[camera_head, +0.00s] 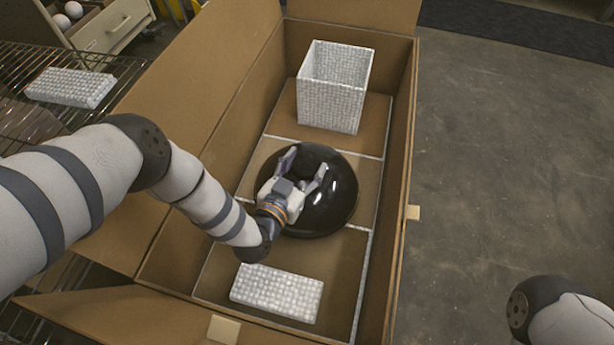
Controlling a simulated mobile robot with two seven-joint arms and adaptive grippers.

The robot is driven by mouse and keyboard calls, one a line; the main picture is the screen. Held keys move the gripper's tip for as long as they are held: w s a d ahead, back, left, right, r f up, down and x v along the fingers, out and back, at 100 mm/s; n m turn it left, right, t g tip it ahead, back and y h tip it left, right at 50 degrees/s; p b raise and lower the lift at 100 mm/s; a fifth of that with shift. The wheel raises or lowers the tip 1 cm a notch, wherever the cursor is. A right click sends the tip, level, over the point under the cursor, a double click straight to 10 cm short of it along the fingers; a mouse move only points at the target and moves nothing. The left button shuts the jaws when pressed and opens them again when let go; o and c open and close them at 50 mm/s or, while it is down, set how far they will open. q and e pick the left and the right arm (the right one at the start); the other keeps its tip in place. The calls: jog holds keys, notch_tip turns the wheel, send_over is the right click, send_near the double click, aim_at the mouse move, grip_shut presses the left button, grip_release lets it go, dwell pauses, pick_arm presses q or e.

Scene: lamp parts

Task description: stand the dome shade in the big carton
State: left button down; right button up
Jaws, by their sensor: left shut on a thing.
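The dome shade (334,205) is glossy black and sits inside the big carton (402,190), in its middle section, wide rim down. My left gripper (305,167) reaches in from the left over the shade, its fingers shut on the dark upper part of it. The gripper and wrist hide the shade's left side, and I cannot tell whether its rim touches the carton floor. My right arm shows only as a dark joint and a pale link at the lower right; its gripper is out of view.
In the carton, an open white textured box (332,95) stands in the far section and a flat white block (277,292) lies in the near one. Another white block (71,87) lies on a wire rack at left. The carton's flaps are open. Bare floor (510,190) lies to the right.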

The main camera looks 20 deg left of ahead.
aim_at(299, 182)
pick_arm(q)
jog(key=shift+f+b, duration=0.9)
jog(key=shift+f, duration=0.85)
jog(key=c, duration=0.6)
grip_release()
jog(key=shift+c, duration=0.2)
pick_arm(e)
jog(key=shift+a+f, duration=0.15)
jog(key=shift+f, duration=0.75)
pick_arm(q)
jog(key=shift+s+r+p, duration=0.2)
jog(key=shift+p, duration=0.15)
jog(key=p+v, duration=0.3)
jog(key=v, duration=0.3)
jog(key=shift+s+r, duration=0.2)
jog(key=shift+s+a+f, duration=0.1)
jog(key=shift+s+a, duration=0.05)
jog(key=shift+s, duration=0.2)
pick_arm(e)
notch_tip(299, 182, up, 3)
jog(key=shift+w+f, duration=0.15)
